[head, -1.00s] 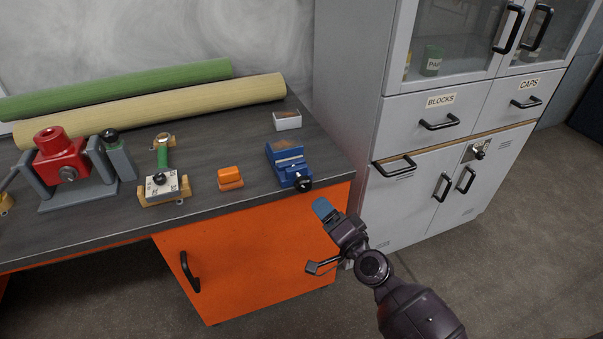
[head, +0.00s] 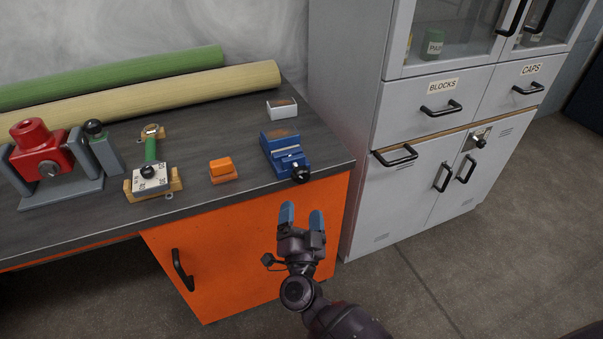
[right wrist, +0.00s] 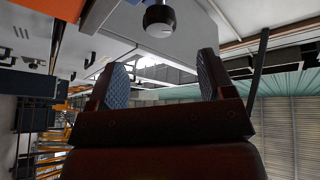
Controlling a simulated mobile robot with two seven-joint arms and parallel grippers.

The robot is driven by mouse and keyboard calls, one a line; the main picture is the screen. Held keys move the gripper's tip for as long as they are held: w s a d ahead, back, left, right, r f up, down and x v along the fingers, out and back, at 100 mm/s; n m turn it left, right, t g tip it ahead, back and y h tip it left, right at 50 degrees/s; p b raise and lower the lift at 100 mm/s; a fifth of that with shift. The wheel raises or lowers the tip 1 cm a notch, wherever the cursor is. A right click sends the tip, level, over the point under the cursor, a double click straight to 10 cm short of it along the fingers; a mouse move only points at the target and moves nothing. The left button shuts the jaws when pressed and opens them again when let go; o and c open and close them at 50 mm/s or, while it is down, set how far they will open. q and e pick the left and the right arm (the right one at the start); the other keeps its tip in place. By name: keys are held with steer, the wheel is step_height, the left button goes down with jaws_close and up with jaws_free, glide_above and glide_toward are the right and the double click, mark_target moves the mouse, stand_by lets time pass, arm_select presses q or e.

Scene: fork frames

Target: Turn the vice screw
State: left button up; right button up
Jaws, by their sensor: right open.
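A blue vice (head: 283,152) sits on the dark workbench near its right front corner. Its black screw knob (head: 300,172) faces the front edge. My right gripper (head: 301,215) is open and empty, in front of the orange cabinet and a little below the knob in the head view. Its blue-padded fingers point up toward the vice. In the right wrist view both finger pads show with nothing between them, and a dark round knob (right wrist: 159,20) on a light stem end is ahead at the top. My left gripper is not in view.
On the workbench (head: 235,198) left of the vice stand an orange block (head: 221,167), a gauge fixture (head: 150,175) and a red clamp device (head: 42,150). A white box (head: 282,107) lies behind. A grey cabinet (head: 365,205) stands close on the right.

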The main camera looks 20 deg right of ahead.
mark_target(301, 180)
steer(key=x, duration=0.9)
steer(key=shift+w+b, duration=0.25)
steer(key=shift+b, duration=0.1)
steer(key=shift+w+d+r, duration=0.2)
steer(key=shift+w, duration=0.3)
steer(key=shift+c, duration=0.2)
